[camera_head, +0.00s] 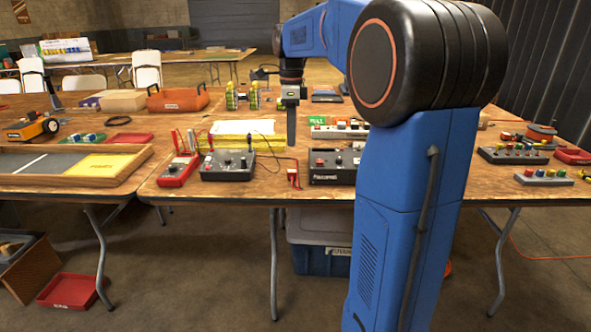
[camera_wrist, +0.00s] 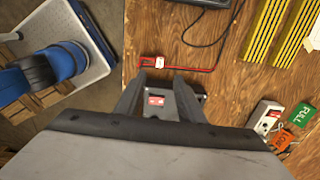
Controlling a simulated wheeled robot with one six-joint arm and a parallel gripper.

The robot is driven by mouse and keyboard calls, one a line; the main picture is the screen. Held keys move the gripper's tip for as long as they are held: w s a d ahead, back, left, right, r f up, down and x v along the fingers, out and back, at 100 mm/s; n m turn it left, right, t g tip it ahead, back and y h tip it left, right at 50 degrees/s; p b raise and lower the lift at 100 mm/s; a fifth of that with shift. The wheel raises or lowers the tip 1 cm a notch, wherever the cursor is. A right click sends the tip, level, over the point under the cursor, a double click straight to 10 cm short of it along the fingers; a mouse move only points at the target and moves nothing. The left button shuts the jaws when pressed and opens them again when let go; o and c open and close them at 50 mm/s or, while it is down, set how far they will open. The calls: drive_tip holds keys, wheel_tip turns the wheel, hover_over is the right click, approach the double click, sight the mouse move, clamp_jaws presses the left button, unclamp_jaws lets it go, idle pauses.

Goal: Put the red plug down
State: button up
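A small red plug (camera_head: 293,178) with a white part lies near the table's front edge, between a black meter and a black box. A red-and-black cord runs from it. It also shows in the wrist view (camera_wrist: 152,62), just beyond the fingertips. My gripper (camera_head: 291,144) points down above the table, behind the plug in the head view. In the wrist view its two fingers (camera_wrist: 158,84) stand apart with a gap between them. I see nothing gripped. A dark box with a red-and-white patch shows below, through the gap.
The black box (camera_head: 334,167) stands right of the plug. A black meter (camera_head: 228,164) and a red tester (camera_head: 178,169) stand to its left. Yellow-black strips (camera_head: 241,140) lie behind, with a green tag (camera_head: 317,120) farther right. The table (camera_head: 262,188) ends close in front of the plug.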

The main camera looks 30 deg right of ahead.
drive_tip(key=s+a+f+n+t, duration=0.1)
drive_tip(key=s+a+f+n, duration=0.4)
drive_tip(key=s+n, duration=0.3)
drive_tip(key=s+a+f+n+t, duration=0.2)
drive_tip(key=s+a+f+n, duration=0.3)
drive_tip(key=s+n, duration=0.3)
drive_tip(key=s+a+f+n+t, duration=0.1)
drive_tip(key=s+a+f+n, duration=0.4)
drive_tip(key=s, duration=0.9)
drive_tip(key=n, duration=0.3)
drive_tip(key=shift+a+n+t, duration=0.4)
drive_tip(key=shift+s+r, duration=0.1)
